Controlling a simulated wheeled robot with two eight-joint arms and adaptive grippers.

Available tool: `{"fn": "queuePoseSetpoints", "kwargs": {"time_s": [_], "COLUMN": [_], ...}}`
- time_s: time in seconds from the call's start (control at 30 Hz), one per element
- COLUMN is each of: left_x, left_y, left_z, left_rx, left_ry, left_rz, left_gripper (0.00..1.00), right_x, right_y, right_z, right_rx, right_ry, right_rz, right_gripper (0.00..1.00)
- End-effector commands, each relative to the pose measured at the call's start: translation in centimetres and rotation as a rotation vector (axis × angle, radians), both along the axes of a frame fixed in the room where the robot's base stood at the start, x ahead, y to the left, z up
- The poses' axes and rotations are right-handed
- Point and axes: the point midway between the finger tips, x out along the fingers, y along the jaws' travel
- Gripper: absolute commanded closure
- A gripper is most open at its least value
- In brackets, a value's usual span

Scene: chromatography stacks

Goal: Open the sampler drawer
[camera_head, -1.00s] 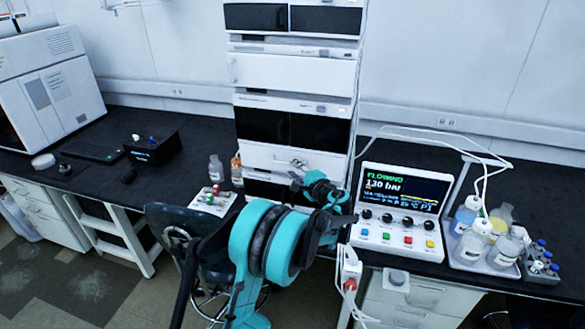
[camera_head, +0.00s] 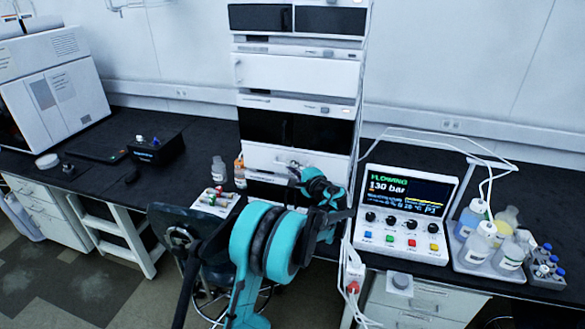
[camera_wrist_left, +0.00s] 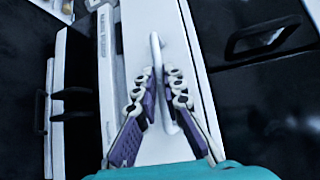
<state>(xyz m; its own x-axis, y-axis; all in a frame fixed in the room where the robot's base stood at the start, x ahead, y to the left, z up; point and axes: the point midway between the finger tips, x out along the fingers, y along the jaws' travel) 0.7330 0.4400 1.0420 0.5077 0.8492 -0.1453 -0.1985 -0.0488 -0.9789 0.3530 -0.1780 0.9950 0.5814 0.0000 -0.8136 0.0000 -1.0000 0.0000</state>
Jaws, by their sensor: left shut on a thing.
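The sampler drawer (camera_head: 262,156) is the white front low in the instrument stack in the head view. In the left wrist view its white front (camera_wrist_left: 137,30) runs up the middle, with a slim white bar handle (camera_wrist_left: 155,48). My left gripper (camera_head: 290,165) is at this front, and my teal arm hides part of its right side. In the left wrist view the left gripper (camera_wrist_left: 160,78) has its fingers on both sides of the handle, shut on it. I cannot tell clearly whether the drawer stands out from the stack. My right gripper is not in view.
A control panel (camera_head: 405,205) with a lit screen stands right of the stack. A tray (camera_head: 470,262) of bottles is further right. A stool (camera_head: 180,228) stands in front of the bench.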

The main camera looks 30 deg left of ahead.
Motion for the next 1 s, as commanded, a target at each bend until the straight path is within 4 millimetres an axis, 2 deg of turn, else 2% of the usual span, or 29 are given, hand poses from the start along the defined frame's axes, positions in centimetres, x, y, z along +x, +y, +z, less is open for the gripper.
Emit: {"fn": "queuePoseSetpoints", "kwargs": {"time_s": [0.17,0.27,0.7,1.0], "left_x": [-1.6,-3.3,-14.2,-19.9], "left_y": [-0.4,-0.8,-3.5,-4.8], "left_z": [-0.1,-0.1,-0.1,-0.1], "left_rx": [-0.001,-0.002,-0.002,-0.002], "left_ry": [0.000,0.000,0.000,0.000], "left_rz": [0.000,0.000,-0.001,-0.001], "left_gripper": [1.00,1.00,1.00,1.00], "right_x": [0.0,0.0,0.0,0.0], "right_y": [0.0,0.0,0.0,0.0], "right_z": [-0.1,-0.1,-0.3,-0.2], "right_rx": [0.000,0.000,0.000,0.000], "right_ry": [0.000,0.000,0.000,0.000], "right_rz": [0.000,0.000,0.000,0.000], "right_gripper": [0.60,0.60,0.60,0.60]}}
